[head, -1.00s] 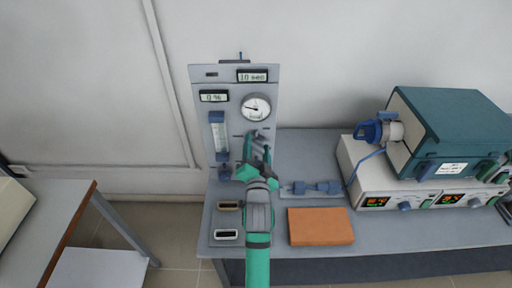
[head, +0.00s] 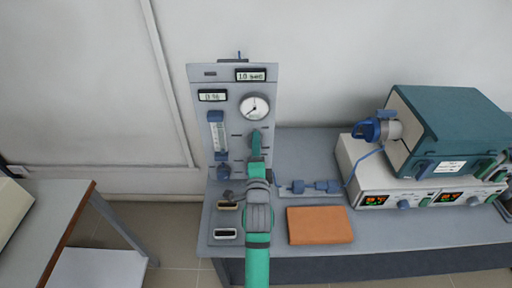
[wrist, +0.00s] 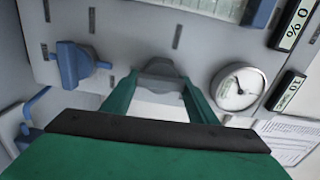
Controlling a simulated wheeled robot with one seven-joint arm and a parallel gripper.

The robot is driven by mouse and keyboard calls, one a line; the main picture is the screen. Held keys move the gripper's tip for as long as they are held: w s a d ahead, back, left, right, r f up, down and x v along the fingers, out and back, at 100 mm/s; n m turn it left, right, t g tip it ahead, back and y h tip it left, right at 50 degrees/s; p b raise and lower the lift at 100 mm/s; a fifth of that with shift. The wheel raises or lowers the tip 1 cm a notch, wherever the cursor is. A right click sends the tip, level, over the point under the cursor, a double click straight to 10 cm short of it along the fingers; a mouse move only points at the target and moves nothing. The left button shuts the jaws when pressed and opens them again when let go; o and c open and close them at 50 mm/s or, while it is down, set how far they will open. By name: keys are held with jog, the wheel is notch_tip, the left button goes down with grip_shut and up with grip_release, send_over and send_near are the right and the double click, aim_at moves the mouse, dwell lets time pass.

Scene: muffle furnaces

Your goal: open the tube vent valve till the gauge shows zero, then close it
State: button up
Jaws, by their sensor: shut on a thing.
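A grey upright panel (head: 199,82) carries a round white gauge (head: 255,107), which also shows in the wrist view (wrist: 238,88). The gauge needle points down and to the left in the head view; its numbers are too small to read. My gripper (head: 255,136) is at the panel just below the gauge. In the wrist view its green fingers stand either side of a grey valve knob (wrist: 161,68) and are shut on it. In the head view my gripper hides that knob. No label naming the valve is legible.
A flowmeter (head: 217,133) and a blue knob (wrist: 75,63) are on the same panel. Two small displays (head: 212,96) (head: 250,75) sit higher up. An orange-brown block (head: 320,225) lies on the bench, and a teal furnace (head: 455,118) stands on the right.

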jog(key=shift+m, duration=0.4)
jog(key=o, duration=1)
jog(key=shift+w+f, duration=0.1)
jog(key=shift+o, duration=0.2)
jog(key=shift+d, duration=0.1)
jog(key=shift+s, duration=0.2)
jog(key=s, duration=1)
jog(key=shift+s, duration=0.3)
